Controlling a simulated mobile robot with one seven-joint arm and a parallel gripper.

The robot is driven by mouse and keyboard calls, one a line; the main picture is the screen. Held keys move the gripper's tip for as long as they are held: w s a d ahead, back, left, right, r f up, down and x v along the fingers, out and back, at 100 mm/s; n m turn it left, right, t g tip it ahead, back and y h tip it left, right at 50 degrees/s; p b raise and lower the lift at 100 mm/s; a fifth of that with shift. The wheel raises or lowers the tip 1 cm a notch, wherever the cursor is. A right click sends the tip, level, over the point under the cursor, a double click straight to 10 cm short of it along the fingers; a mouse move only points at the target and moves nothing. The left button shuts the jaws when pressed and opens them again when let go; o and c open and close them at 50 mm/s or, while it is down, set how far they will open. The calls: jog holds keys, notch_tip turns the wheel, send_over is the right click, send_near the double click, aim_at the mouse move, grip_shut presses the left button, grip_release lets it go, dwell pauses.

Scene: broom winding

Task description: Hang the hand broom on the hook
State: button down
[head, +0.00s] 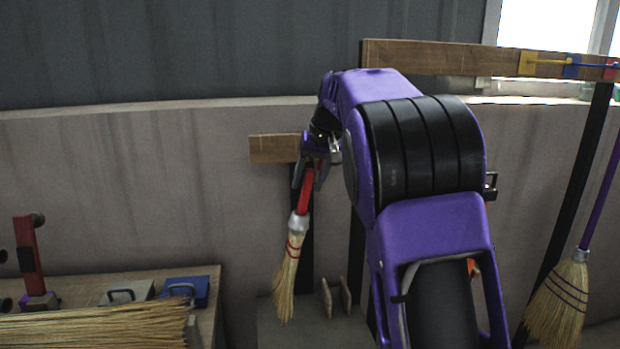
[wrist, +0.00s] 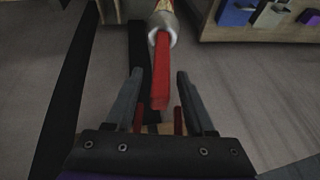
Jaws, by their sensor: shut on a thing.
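The hand broom has a red handle (head: 304,192), a pale collar and straw bristles (head: 287,275). It hangs bristles down, slightly tilted, below my gripper (head: 310,170) in the head view. My gripper is shut on its handle. In the wrist view, the red handle (wrist: 160,75) runs between the two fingers of my gripper (wrist: 158,82), with the collar at the top. A short wooden board (head: 272,148) on a dark post is just behind and left of my gripper. I cannot make out the hook; my arm and gripper cover part of the board.
A bench (head: 215,290) at lower left holds a large straw broom head (head: 95,330), a blue box (head: 186,290) and a red tool (head: 28,250). A long wooden rail (head: 440,58) runs behind my arm. A purple-handled broom (head: 560,300) stands at right.

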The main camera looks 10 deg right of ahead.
jog(key=w+f+p, duration=0.1)
jog(key=w+p, duration=0.4)
jog(key=w, duration=0.1)
jog(key=shift+w+f+p, duration=0.25)
jog(key=shift+w+p, duration=0.1)
jog(key=shift+w, duration=0.05)
dwell(0.4)
dwell(0.5)
